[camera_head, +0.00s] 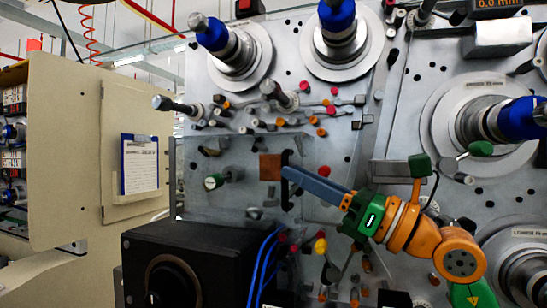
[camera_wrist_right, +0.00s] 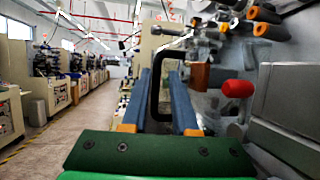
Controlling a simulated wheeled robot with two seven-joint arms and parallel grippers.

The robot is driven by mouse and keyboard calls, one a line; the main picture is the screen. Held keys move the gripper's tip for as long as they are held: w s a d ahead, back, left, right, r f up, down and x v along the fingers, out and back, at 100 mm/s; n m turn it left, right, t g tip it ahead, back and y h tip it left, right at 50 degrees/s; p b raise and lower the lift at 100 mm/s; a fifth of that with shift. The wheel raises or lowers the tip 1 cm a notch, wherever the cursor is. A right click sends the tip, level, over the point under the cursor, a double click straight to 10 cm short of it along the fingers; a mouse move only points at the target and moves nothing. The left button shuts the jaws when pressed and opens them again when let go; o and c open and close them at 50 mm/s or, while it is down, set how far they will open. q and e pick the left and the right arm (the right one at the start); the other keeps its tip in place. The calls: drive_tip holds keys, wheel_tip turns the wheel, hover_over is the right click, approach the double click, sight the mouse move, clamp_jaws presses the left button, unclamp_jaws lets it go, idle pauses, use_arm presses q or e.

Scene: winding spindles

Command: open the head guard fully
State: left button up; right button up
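The head guard (camera_head: 230,150) is a clear, greyish panel low at the left of the machine's face in the head view. Its black handle (camera_head: 286,190) stands on its right side, beside a copper-brown block (camera_head: 270,167). My right gripper (camera_head: 288,174) reaches in from the right, with its blue fingers at the handle. In the right wrist view, the black C-shaped handle (camera_wrist_right: 154,92) is between the two fingers (camera_wrist_right: 162,85). A gap shows between its bar and the right finger, so the gripper looks open around it. Whether a finger touches the handle cannot be told. My left gripper is not in view.
A black box-shaped unit (camera_head: 190,260) stands below the guard. Blue-capped spindles (camera_head: 335,25) and several small knobs and rollers crowd the face above and to the right. A red knob (camera_wrist_right: 238,88) is right of the fingers in the wrist view. An aisle (camera_wrist_right: 75,135) is clear at left.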

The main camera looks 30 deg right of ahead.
sight(270, 161)
drive_tip(key=p+x, duration=0.1)
drive_tip(key=x, duration=0.2)
drive_tip(key=p+x, duration=0.2)
drive_tip(key=x, duration=0.1)
drive_tip(key=shift+a+r, duration=0.1)
drive_tip(key=shift+a, duration=0.25)
drive_tip(key=shift+w, duration=0.2)
drive_tip(key=shift+s+d, duration=0.15)
drive_tip(key=shift+s, duration=0.05)
drive_tip(key=shift+c, duration=0.2)
clamp_jaws()
idle(0.3)
